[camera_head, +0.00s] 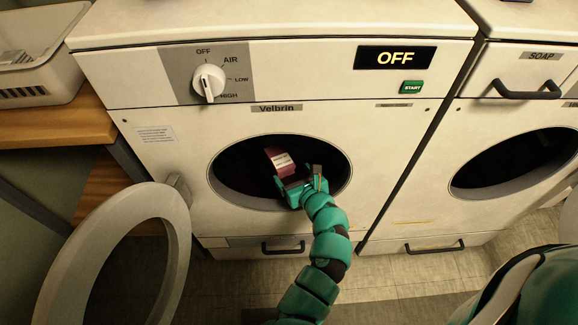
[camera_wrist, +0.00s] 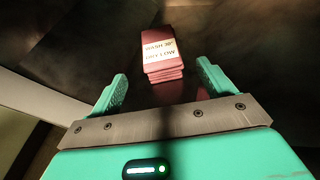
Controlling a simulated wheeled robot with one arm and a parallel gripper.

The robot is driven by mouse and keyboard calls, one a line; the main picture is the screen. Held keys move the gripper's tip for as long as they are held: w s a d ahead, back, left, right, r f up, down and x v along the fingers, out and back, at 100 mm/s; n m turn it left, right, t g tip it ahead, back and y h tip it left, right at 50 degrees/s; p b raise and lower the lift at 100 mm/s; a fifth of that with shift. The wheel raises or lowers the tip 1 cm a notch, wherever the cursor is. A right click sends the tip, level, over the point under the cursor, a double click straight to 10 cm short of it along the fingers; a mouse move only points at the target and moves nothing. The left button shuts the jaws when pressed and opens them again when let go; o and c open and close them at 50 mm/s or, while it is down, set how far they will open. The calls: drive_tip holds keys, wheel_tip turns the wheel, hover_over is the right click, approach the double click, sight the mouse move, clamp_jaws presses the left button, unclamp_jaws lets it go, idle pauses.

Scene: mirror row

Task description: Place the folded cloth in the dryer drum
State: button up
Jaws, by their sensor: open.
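The folded cloth (camera_head: 278,160) is dark red with a white label and shows inside the round opening of the dryer drum (camera_head: 235,170). In the wrist view, the cloth (camera_wrist: 158,72) is a neat stack just ahead of my fingers, its label partly readable as a wash and low-heat tag. My gripper (camera_head: 301,178) is teal and reaches into the drum opening. Its fingers (camera_wrist: 160,84) are open, with a gap visible on each side of the cloth. Whether the cloth rests on the drum's dark inner surface is hard to tell.
The round dryer door (camera_head: 58,258) stands open at the left. The dial (camera_head: 208,82) and the green START button (camera_head: 412,87) are above; the display (camera_head: 395,58) reads OFF. A second machine (camera_head: 500,118) with a SOAP drawer stands right. A pale basket (camera_head: 40,60) sits on a wooden shelf.

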drive_tip(key=shift+v, duration=0.95)
drive_tip(key=shift+s, duration=0.1)
